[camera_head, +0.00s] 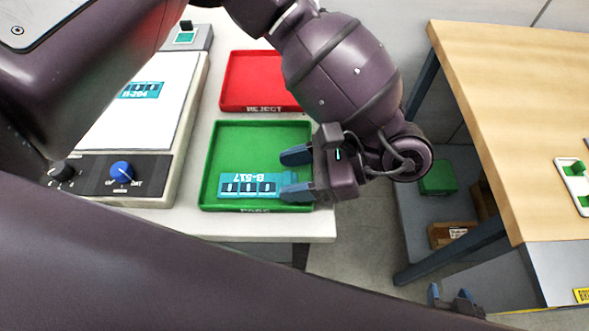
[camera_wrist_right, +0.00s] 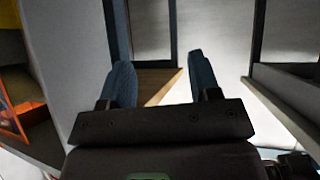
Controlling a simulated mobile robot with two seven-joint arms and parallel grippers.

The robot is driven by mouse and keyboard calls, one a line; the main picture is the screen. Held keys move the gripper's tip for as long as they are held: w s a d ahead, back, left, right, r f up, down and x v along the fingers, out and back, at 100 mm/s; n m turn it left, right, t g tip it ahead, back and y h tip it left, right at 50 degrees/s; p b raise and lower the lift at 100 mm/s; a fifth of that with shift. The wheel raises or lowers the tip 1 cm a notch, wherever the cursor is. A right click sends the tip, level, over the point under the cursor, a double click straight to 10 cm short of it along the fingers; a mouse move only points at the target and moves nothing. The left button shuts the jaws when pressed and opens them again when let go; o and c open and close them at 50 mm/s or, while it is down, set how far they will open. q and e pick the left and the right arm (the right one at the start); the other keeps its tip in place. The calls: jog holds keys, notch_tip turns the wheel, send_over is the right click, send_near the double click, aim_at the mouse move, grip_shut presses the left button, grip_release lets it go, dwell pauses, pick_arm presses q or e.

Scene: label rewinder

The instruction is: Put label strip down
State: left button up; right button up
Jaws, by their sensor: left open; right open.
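A teal label strip marked B-517 (camera_head: 247,185) lies in the green tray (camera_head: 230,137), near its front edge. My left gripper (camera_head: 296,172) is over the right side of the green tray with its two blue fingers apart. The near finger is at the strip's right end; I cannot tell whether it touches. Nothing is held between the fingers. My right gripper (camera_head: 450,294) is low at the bottom right, away from the trays, and only its fingertips show. In the right wrist view its fingers (camera_wrist_right: 160,76) are apart and empty.
A red tray (camera_head: 236,82) marked REJECT stands behind the green one. At left, a machine with a white plate (camera_head: 165,100) bears another teal label, B-204 (camera_head: 141,91), and a blue knob (camera_head: 121,172). A wooden table (camera_head: 505,100) stands at right, past a floor gap.

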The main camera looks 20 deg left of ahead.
pick_arm(q)
jog(key=shift+d+r, duration=0.1)
jog(key=shift+r, duration=0.15)
jog(key=b+v, duration=0.1)
jog(key=v, duration=1)
jog(key=shift+w+d+b, duration=0.15)
jog(key=shift+d+b, duration=0.15)
jog(key=shift+d, duration=0.1)
jog(key=shift+r, duration=0.1)
